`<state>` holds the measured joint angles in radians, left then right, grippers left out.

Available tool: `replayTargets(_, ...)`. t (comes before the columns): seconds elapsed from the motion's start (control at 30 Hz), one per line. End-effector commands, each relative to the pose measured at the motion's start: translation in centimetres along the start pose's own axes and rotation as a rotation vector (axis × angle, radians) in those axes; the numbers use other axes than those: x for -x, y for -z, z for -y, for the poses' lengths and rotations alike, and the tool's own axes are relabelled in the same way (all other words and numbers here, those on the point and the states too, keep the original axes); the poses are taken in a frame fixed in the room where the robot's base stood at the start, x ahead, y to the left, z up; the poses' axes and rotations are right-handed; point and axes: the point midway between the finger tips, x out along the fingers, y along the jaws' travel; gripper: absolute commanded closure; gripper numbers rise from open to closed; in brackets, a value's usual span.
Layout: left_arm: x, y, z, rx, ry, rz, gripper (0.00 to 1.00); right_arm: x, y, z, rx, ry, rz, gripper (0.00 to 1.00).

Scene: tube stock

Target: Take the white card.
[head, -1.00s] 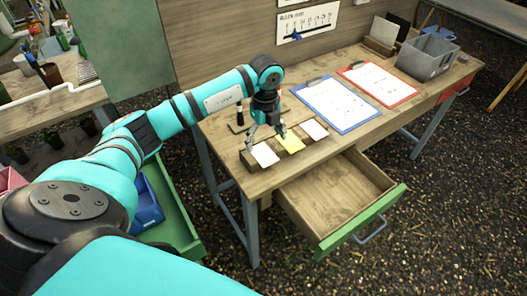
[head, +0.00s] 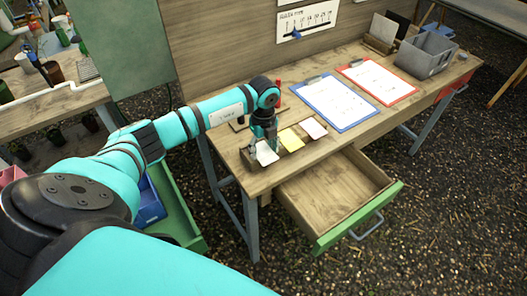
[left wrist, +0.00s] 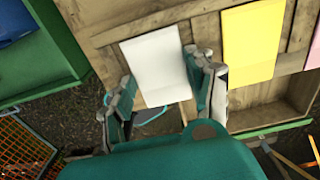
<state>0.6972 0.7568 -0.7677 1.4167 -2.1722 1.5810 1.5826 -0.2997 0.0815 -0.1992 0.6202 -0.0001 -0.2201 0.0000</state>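The white card (head: 267,154) stands leaning in a wooden holder at the near left of the workbench, left of a yellow card (head: 291,140) and a pink card (head: 313,128). My left gripper (head: 261,146) is low at the white card and partly covers it. In the left wrist view the white card (left wrist: 157,64) shows between the two spread fingers of my left gripper (left wrist: 158,68), one at each side edge. The fingers look open; whether they touch the card I cannot tell. The yellow card (left wrist: 252,45) is close beside the right finger. My right gripper is not in view.
Below the bench front an open drawer (head: 340,192) with a green front juts out. A blue clipboard (head: 340,103), a red clipboard (head: 378,82) and a grey bin (head: 427,55) are farther right on the bench. A back panel rises behind.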

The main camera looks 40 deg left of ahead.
Motion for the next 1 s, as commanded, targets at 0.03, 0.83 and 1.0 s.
replayTargets(0.03, 0.0, 0.0, 0.0, 0.000, 0.000, 0.000, 0.55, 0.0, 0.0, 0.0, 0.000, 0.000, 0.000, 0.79)
replayTargets(0.83, 3.4, 1.5, -0.3, -0.007, 0.002, -0.001, 0.58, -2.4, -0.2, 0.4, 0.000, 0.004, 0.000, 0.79)
replayTargets(1.0, 3.7, 5.5, -1.5, -0.008, 0.003, 0.000, 0.58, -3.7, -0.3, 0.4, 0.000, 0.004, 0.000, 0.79)
